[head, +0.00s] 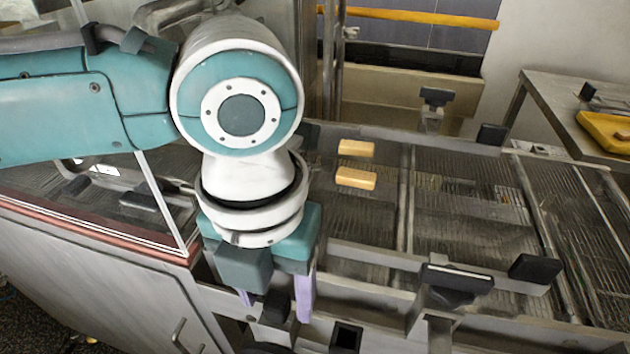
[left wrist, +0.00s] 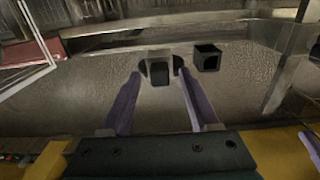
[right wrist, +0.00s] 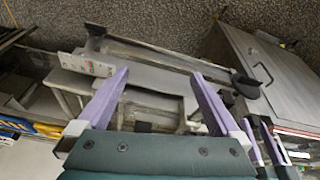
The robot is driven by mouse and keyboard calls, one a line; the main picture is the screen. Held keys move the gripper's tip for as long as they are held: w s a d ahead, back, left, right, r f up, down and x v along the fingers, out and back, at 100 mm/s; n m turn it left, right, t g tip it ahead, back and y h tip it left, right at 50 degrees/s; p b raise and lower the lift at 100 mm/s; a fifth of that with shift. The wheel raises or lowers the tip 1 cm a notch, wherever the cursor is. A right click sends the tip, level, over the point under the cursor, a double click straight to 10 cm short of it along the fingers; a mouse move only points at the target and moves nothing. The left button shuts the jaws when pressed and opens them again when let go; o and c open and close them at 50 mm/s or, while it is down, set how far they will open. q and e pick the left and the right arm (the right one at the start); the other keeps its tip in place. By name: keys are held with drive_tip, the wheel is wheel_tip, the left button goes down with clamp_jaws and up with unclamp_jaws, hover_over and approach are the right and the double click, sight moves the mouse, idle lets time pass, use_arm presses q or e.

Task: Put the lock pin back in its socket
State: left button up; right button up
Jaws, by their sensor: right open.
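A black block with a wider dark part behind it, which looks like the lock pin (left wrist: 160,73), is at the metal ledge in the left wrist view. It also shows in the head view (head: 276,307). A black square hollow piece, which looks like the socket (left wrist: 207,58), is just right of it; it also shows in the head view (head: 346,337). My left gripper (head: 275,311) points down with its purple fingers open, one on each side of the black block, with gaps visible. My right gripper (right wrist: 158,72) is open and empty, seen only in the right wrist view.
Two yellow-tan bars (head: 356,177) lie on the wire mesh belt (head: 455,215). A front rail with black-capped brackets (head: 457,278) stands right of the socket. A glass panel (head: 100,200) is at left. A side table (head: 560,105) with a yellow tray (head: 605,130) stands far right.

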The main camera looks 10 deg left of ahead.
use_arm(q)
wheel_tip(320, 180, up, 9)
drive_tip(key=s+d+f+n+t+h, duration=0.15)
drive_tip(key=s+d+n+h, duration=0.45)
drive_tip(key=n, duration=0.7)
drive_tip(key=s+a+f+n+t+y+p, duration=0.1)
drive_tip(key=s+a+f+n+y, duration=0.15)
drive_tip(key=a+n, duration=0.65)
drive_tip(key=s+a+f+n+t+y, duration=0.1)
drive_tip(key=s+a+n+y, duration=0.35)
drive_tip(key=n, duration=0.75)
wheel_tip(320, 180, up, 38)
drive_tip(key=a+h+p, duration=0.1)
drive_tip(key=p, duration=3.7)
drive_tip(key=shift+w+a, duration=0.4)
drive_tip(key=shift+w, duration=0.05)
drive_tip(key=shift+r, duration=0.1)
